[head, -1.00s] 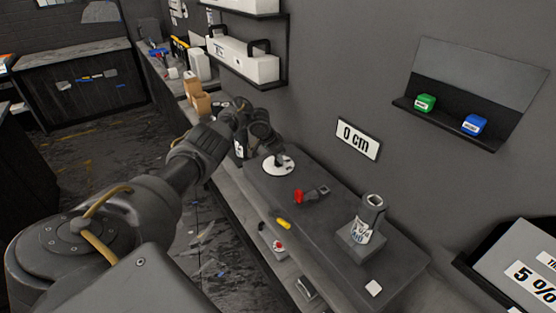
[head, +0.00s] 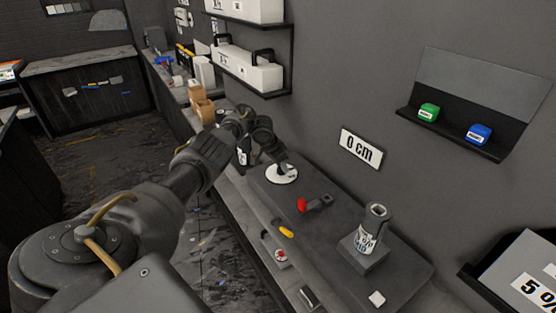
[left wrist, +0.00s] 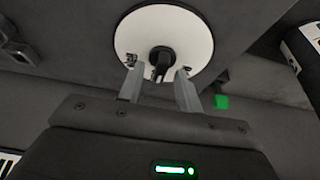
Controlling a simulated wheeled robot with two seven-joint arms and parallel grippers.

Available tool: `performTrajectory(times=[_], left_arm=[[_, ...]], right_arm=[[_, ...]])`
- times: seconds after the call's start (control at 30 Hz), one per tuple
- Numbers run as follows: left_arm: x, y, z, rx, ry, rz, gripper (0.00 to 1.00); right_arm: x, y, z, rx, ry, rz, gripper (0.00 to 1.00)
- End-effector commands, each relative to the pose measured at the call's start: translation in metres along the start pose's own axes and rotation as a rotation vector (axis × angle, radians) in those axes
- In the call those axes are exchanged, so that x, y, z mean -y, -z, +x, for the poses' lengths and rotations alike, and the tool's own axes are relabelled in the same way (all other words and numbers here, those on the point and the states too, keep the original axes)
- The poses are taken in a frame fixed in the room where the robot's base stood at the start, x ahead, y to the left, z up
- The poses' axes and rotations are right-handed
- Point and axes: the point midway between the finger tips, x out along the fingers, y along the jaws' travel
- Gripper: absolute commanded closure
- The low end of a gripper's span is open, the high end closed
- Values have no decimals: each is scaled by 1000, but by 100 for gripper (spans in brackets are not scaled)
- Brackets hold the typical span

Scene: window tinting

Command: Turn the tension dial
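The tension dial is a white disc (head: 291,178) with a dark knob at its centre, on the grey bench top. In the left wrist view the disc (left wrist: 190,32) fills the top middle, and its black knob (left wrist: 160,58) points toward the camera. My left gripper (head: 279,160) is over the dial. In the left wrist view its two grey fingers (left wrist: 159,76) are apart, one on each side of the knob, with a gap showing on both sides. Whether the fingertips reach past the knob's end is hard to tell. My right gripper is not in view.
A red-handled part (head: 303,204), a yellow piece (head: 286,231) and a dark holder with a labelled cylinder (head: 364,242) are near the dial. A "0 cm" sign (head: 361,149) hangs on the wall. A wall shelf (head: 447,130) holds green and blue blocks.

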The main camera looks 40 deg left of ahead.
Motion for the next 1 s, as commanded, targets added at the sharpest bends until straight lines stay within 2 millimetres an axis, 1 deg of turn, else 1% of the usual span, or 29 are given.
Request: performTrajectory(times=[0.17,0.3,0.4,0.5,0.7,1.0], left_arm=[[2,0,-26,-1,5,3,65],[2,0,-58,-2,6,3,65],[2,1,-81,0,5,3,65],[2,1,-95,2,5,0,65],[1,0,-104,1,3,-1,65],[0,-1,-104,1,1,-1,65]], right_arm=[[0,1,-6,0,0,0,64],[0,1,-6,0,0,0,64],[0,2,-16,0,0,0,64],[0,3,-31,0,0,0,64],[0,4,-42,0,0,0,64],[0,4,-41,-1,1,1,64]])
